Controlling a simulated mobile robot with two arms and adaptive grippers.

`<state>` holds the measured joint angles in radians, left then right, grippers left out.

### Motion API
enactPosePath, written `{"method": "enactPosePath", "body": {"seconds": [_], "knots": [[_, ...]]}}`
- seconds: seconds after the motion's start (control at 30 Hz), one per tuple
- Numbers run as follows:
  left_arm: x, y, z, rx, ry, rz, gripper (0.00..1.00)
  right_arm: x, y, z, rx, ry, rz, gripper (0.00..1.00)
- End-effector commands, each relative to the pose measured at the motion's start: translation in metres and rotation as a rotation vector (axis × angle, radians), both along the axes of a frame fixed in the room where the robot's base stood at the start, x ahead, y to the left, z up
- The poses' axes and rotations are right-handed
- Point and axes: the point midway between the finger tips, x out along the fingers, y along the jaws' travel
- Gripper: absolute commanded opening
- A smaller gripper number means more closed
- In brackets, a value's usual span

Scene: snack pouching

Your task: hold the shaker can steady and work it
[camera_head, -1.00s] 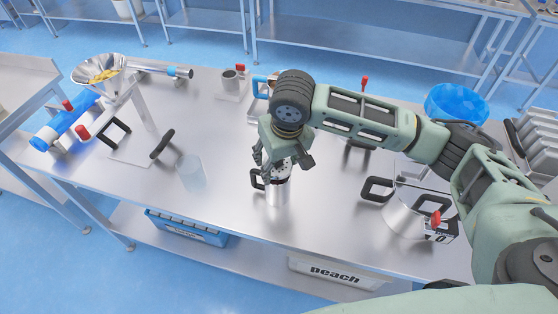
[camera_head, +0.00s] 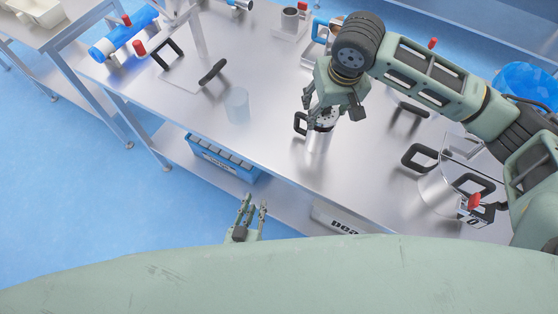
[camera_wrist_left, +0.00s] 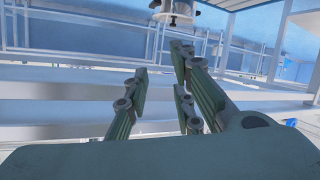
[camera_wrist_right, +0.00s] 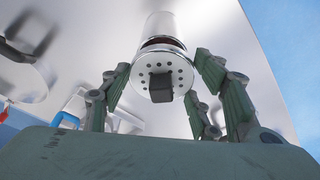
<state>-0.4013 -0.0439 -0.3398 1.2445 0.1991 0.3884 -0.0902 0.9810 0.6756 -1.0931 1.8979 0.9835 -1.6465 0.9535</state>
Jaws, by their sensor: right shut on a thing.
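The shaker can (camera_head: 318,141) is a silver cylinder with a perforated lid, near the front edge of the steel table. A black loop handle shows at its left side. My right gripper (camera_head: 328,108) comes down over it from above, shut on its upper part. In the right wrist view the can's holed lid (camera_wrist_right: 178,76), with a black block at its centre, sits between the fingers. From the head, the fingers partly hide the top. My left gripper (camera_head: 251,209) is open and empty, low in front of the table; its spread fingers (camera_wrist_left: 160,85) show in its wrist view.
A translucent cup (camera_head: 237,106) stands left of the can. Black-handled fixtures (camera_head: 182,75) stand farther left, and a metal pot (camera_head: 438,190) stands at the right. A blue crate (camera_head: 222,160) sits on the lower shelf. The tabletop between cup and can is clear.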

Motion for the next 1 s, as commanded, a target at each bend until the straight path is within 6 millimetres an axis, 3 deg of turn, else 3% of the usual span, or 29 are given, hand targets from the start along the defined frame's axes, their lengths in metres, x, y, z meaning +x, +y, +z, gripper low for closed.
{"method": "enactPosePath", "body": {"seconds": [0.03,0.1,0.33,0.6,0.83,1.0], "knots": [[0.01,-0.005,0.027,-0.034,-0.065,0.022,0.23,0.0,0.0,0.0,0.0,0.0,0.0,0.34],[0.021,-0.009,0.06,-0.075,-0.146,0.049,0.23,0.0,0.0,0.0,0.0,0.0,0.0,0.34],[0.042,-0.009,0.157,-0.194,-0.37,0.145,0.23,0.0,0.0,0.0,0.0,0.0,0.0,0.34],[0.051,-0.06,0.18,0.058,-0.38,-0.129,0.23,0.0,0.0,0.0,0.0,0.0,0.0,0.34],[0.056,-0.077,0.185,0.121,-0.387,-0.199,0.23,0.0,0.0,0.0,0.0,0.0,0.0,0.34],[0.079,-0.088,0.186,0.119,-0.39,-0.198,0.23,0.0,0.0,0.0,0.0,0.0,0.0,0.34]]}}
